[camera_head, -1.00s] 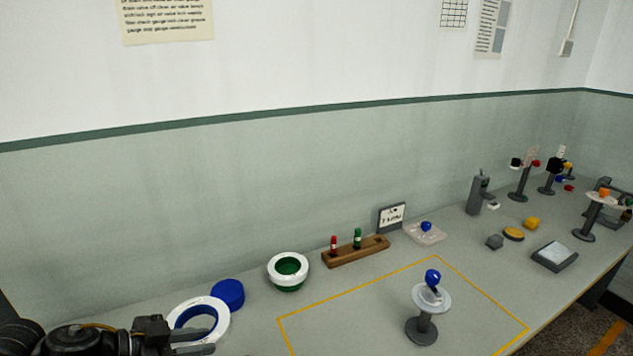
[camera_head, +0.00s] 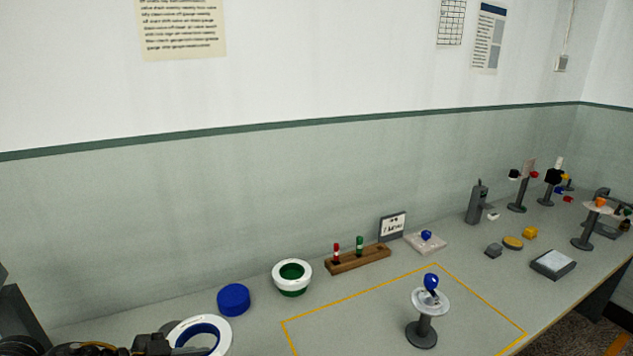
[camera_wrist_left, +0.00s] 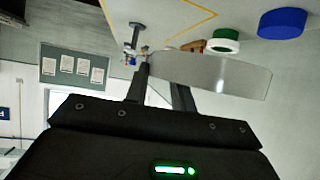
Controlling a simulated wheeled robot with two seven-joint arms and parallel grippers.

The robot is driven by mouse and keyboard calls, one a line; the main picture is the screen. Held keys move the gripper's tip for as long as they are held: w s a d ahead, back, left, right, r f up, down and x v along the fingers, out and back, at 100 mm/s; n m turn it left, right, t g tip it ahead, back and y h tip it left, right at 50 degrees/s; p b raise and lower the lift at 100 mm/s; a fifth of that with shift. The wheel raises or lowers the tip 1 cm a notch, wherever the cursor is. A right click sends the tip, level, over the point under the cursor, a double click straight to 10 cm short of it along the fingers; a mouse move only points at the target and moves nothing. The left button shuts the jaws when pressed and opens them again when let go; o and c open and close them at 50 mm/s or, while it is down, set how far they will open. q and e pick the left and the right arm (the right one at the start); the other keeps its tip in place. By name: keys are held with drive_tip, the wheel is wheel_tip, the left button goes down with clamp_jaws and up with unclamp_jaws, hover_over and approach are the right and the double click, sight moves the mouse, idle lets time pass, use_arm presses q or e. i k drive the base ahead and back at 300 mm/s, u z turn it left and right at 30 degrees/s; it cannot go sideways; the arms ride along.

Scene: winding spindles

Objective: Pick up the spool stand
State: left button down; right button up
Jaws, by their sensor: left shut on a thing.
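The spool stand (camera_head: 424,330) is upright on the table inside the yellow outline in the head view. It has a dark round base, a dark post, a pale disc and a blue knob on top. My left gripper (camera_head: 158,346) is at the lower left, well apart from the stand. It is shut on a white ring with a blue inside (camera_head: 225,334). In the left wrist view, my left gripper (camera_wrist_left: 162,70) has the ring (camera_wrist_left: 225,76) at its fingertips, seen from the side as a pale grey curved shape. My right gripper is out of view.
A blue disc (camera_head: 233,300) and a green-and-white ring (camera_head: 306,282) lie behind the held ring. A wooden rack (camera_head: 360,260) holds red and green pegs. A grey box (camera_head: 553,264) and several other stands are at the right. Most of the yellow-outlined area (camera_head: 284,323) is clear.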

sight(419, 334)
drive_tip(key=k, duration=0.3)
drive_tip(key=z, duration=2.45)
drive_tip(key=i, duration=2)
drive_tip(key=u, duration=3.2)
drive_tip(key=i, duration=0.5)
drive_tip(key=u, duration=0.1)
